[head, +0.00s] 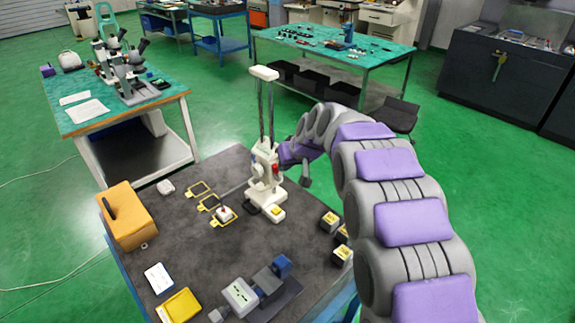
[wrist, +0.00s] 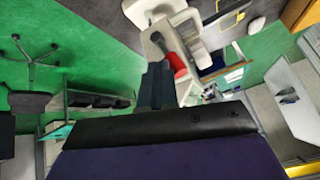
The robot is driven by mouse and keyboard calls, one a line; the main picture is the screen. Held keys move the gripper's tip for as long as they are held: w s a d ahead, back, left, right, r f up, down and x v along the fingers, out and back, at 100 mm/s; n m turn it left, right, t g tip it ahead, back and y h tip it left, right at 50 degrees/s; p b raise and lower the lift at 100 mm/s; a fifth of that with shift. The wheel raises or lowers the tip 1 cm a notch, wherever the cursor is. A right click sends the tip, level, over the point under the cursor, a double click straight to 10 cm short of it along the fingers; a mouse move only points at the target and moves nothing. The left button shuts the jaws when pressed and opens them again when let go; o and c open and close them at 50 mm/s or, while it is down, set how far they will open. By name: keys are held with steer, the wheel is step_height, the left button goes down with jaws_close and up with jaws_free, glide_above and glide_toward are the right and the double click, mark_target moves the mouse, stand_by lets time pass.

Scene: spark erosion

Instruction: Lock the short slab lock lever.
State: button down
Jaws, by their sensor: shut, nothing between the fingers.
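A white two-post stand (head: 265,165) with a white top bar rises from the dark mat-topped table. On its body is a red part (head: 275,169), which also shows in the wrist view (wrist: 176,62). In the wrist view, a short dark grey lever-like piece (wrist: 161,42) lies against the white body beside the red part. I cannot tell for certain that it is the short slab lock lever, or whether it is locked. My gripper (head: 284,154) is right of the stand's body, close to it. In the wrist view its dark fingers (wrist: 157,72) are shut and empty, near the red part; contact is unclear.
An orange case (head: 127,215), a grey-blue vise-like device (head: 255,290) and small yellow-topped blocks (head: 330,221) share the table. Free room lies right of the stand.

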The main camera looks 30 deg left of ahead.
mark_target(277, 174)
steer(key=s+t, duration=0.1)
steer(key=s+n+t, duration=0.1)
steer(key=t, duration=0.1)
steer(key=shift+s+a+f+h+b, duration=0.1)
steer(key=shift+s+a+h+b, duration=0.2)
steer(key=shift+h, duration=0.1)
steer(key=t, duration=0.1)
steer(key=s+f+n+t, duration=0.1)
steer(key=s+a+n+t, duration=0.1)
steer(key=t, duration=0.1)
steer(key=shift+s+f, duration=0.15)
steer(key=shift+f, duration=0.1)
steer(key=shift+d, duration=0.1)
steer(key=shift+w+d+f+p, duration=0.2)
steer(key=shift+w+p, duration=0.1)
steer(key=shift+w, duration=0.45)
steer(key=shift+h, duration=0.3)
